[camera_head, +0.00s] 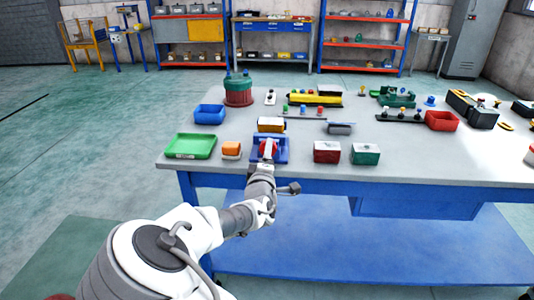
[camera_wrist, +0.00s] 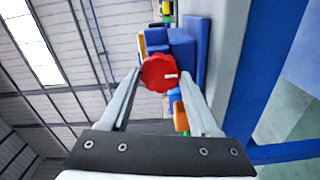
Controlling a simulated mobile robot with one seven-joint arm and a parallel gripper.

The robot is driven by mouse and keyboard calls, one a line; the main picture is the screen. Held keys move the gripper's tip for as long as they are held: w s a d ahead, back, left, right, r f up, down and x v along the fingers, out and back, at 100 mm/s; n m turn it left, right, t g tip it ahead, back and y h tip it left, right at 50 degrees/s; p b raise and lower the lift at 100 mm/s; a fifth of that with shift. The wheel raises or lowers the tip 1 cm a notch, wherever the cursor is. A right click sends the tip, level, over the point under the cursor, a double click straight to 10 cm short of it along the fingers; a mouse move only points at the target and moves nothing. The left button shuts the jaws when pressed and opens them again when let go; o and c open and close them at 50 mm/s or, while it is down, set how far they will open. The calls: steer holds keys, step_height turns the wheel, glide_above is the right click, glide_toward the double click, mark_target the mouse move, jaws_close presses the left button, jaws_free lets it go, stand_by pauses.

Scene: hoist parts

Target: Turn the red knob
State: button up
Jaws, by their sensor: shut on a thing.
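The red knob (camera_wrist: 158,72) is round with a scalloped edge and a small white mark. It sits on the front of a blue box (camera_wrist: 183,48). In the wrist view my gripper (camera_wrist: 160,82) has one finger on each side of the knob, shut on it. In the head view the knob (camera_head: 268,147) is partly hidden by my gripper (camera_head: 268,152), and the blue box (camera_head: 283,153) stands at the table's front edge.
A green tray (camera_head: 190,146) and an orange block (camera_head: 231,149) lie left of the box. A red box (camera_head: 327,152) and a green box (camera_head: 365,154) stand to its right. A yellow-orange block (camera_head: 271,124) is behind it. The grey tabletop (camera_head: 440,160) has free room at the front right.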

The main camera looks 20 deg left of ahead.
steer(key=o, duration=1.4)
steer(key=shift+c, duration=0.2)
steer(key=p+v, duration=0.4)
steer(key=v, duration=1.3)
steer(key=shift+s+d, duration=0.15)
steer(key=shift+s, duration=0.05)
